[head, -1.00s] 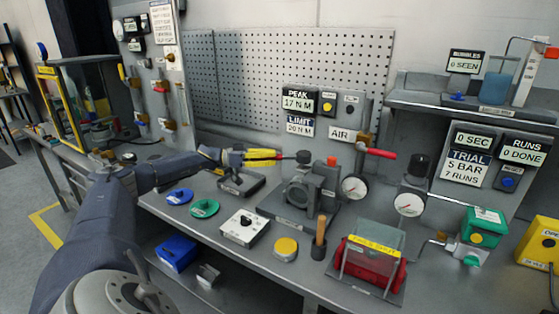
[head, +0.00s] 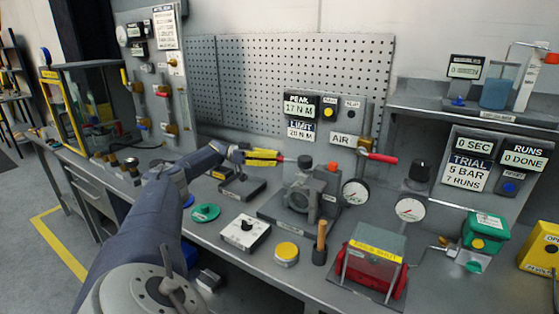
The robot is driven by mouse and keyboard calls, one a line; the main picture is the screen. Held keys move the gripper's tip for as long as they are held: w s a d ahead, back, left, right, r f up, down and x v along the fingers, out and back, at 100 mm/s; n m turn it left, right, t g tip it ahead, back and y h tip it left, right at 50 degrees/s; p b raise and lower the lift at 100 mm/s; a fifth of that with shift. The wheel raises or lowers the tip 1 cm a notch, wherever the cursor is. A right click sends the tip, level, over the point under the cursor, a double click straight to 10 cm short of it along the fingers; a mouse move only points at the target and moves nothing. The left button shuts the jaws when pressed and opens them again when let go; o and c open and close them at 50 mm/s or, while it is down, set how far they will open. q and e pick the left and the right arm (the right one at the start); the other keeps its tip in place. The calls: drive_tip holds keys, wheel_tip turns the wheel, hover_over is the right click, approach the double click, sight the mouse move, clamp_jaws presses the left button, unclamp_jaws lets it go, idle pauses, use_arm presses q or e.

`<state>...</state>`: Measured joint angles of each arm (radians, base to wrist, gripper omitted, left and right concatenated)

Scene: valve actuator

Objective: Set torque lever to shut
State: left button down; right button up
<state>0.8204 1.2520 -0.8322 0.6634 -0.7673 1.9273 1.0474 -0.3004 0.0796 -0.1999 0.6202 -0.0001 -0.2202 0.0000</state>
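The valve actuator (head: 300,196) stands mid-bench on a grey plate, a dark round head on top. A lever with a red part (head: 283,158) reaches left from that head, roughly level; I take it for the torque lever. My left gripper (head: 264,157), with yellow fingers, lies along the lever's outer end. Its fingers look closed around it, with red showing between them; the exact contact is too small to see. A peak display (head: 298,105) reads 17 N m and a limit display (head: 300,130) 20 N m. My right gripper is out of view.
An air valve with a red handle (head: 378,157) and gauges (head: 355,193) stand right of the actuator. In front are a white box (head: 245,233), a yellow button (head: 286,253), a wooden-handled tool (head: 321,240) and a red guarded unit (head: 373,262). A green disc (head: 206,212) lies left.

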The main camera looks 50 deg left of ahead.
use_arm(q)
drive_tip(key=shift+d+f, duration=0.1)
drive_tip(key=shift+f, duration=0.3)
drive_tip(key=c, duration=1.6)
unclamp_jaws()
drive_tip(key=shift+w, duration=0.1)
drive_tip(key=o, duration=0.4)
drive_tip(key=shift+r, duration=0.15)
drive_tip(key=shift+c, duration=0.2)
drive_tip(key=shift+r, duration=5.05)
drive_tip(key=shift+c, duration=0.4)
